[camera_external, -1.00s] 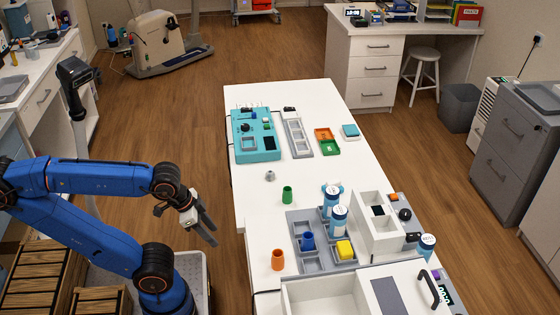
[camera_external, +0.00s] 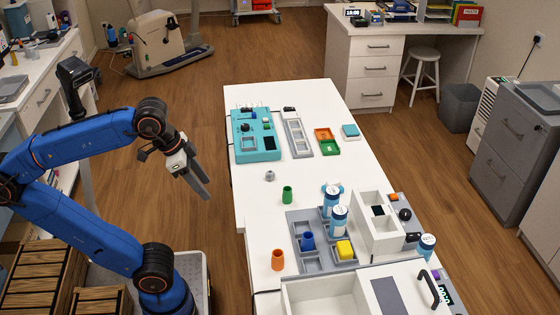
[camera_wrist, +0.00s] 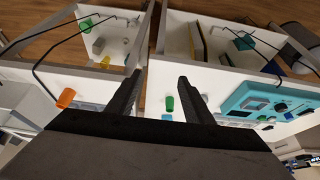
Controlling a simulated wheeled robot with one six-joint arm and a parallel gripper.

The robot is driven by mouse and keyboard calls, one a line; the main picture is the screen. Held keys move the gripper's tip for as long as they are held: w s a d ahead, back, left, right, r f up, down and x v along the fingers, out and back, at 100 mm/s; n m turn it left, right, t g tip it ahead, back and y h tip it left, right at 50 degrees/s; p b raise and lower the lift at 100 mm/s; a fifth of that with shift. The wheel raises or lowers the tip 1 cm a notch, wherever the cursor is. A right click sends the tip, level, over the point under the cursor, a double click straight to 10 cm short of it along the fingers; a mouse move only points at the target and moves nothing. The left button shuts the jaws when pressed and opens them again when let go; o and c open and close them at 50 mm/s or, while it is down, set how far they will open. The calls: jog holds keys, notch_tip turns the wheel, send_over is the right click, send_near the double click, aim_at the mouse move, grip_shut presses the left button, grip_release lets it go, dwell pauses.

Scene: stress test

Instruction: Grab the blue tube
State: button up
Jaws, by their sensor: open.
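The blue tube (camera_external: 307,241) stands in a compartment of the grey tray (camera_external: 293,226) on the white table, beside a yellow block, in the external view. I cannot make it out in the wrist view. My gripper (camera_external: 204,194) hangs left of the table's edge, tilted down, well apart from the tube and empty. In the wrist view its two fingers (camera_wrist: 158,88) are apart, with the table's side beyond them.
An orange tube (camera_external: 278,260) and a green tube (camera_external: 287,194) stand on the table near its left edge. White-and-blue bottles (camera_external: 338,220) stand close behind the blue tube. A white box (camera_external: 378,249) is right of the tray. A teal box (camera_external: 256,154) is farther back.

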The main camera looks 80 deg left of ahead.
notch_tip(320, 180, up, 19)
jog(key=m+g, duration=0.5)
jog(key=m, duration=1.3)
send_over(308, 236)
jog(key=d, duration=0.1)
notch_tip(308, 236, down, 22)
jog(key=shift+s+d+f, duration=0.1)
jog(key=shift+s+f, duration=0.05)
jog(key=shift+c, duration=0.4)
jog(key=c, duration=1)
